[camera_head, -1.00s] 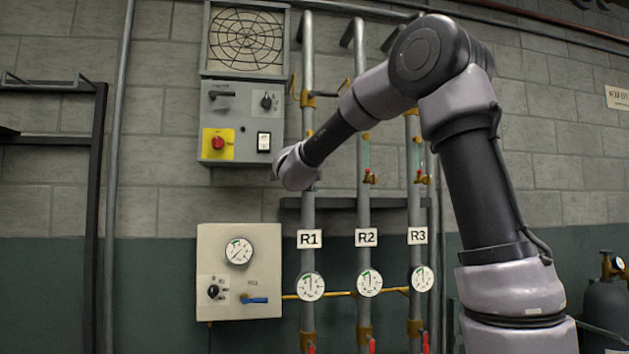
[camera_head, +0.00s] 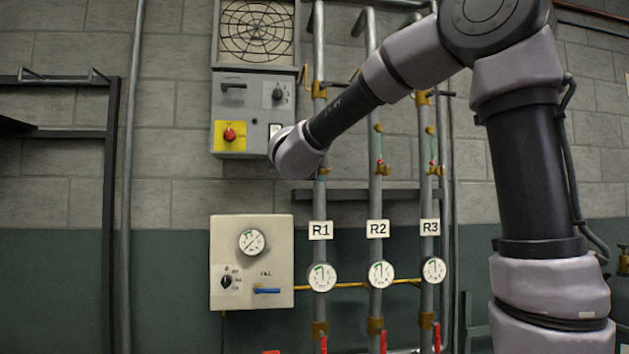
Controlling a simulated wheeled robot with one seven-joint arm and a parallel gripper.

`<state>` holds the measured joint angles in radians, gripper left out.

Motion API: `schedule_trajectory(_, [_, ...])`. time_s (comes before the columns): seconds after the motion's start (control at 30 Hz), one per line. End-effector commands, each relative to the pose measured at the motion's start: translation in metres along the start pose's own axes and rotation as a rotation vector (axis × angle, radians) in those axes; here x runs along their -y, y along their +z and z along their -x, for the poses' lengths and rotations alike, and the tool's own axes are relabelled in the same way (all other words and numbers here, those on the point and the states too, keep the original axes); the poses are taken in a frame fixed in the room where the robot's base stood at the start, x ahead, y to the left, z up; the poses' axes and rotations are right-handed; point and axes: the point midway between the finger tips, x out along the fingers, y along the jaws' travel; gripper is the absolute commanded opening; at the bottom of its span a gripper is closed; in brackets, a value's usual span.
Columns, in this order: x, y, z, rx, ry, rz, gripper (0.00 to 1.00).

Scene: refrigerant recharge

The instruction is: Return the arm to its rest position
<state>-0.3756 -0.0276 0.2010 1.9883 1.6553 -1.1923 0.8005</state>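My arm rises at the right of the head view, bends at an elbow near the top edge and reaches down and left. The last part of it that shows is a grey rounded wrist link, in front of the lower right of the grey control box (camera_head: 228,105) and beside the R1 pipe (camera_head: 319,190). My gripper cannot be seen; no fingers show past the wrist link. I cannot tell whether the arm touches the box or the pipe.
A cream panel (camera_head: 229,240) carries a gauge (camera_head: 252,242), a knob (camera_head: 226,282) and a blue lever (camera_head: 267,290). Pipes R2 (camera_head: 377,205) and R3 (camera_head: 428,200) stand right of R1. A dark rack (camera_head: 111,200) is at the left. A cylinder (camera_head: 622,290) stands far right.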

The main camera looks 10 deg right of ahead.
Motion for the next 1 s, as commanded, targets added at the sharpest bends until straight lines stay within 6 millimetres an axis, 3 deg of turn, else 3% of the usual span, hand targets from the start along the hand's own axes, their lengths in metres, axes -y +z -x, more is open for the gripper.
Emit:
schedule_trajectory(0.23, [0.003,-0.002,0.0,0.018,-0.004,0.007,0.72])
schedule_trajectory(0.37, [0.013,-0.007,0.004,0.122,-0.017,0.058,0.72])
schedule_trajectory(0.57, [0.013,-0.024,0.036,0.41,-0.014,0.296,0.72])
schedule_trajectory(0.77, [-0.037,-0.062,0.095,0.674,0.084,0.63,0.72])
schedule_trajectory(1.0, [-0.132,-0.145,0.178,0.905,0.34,0.998,0.72])
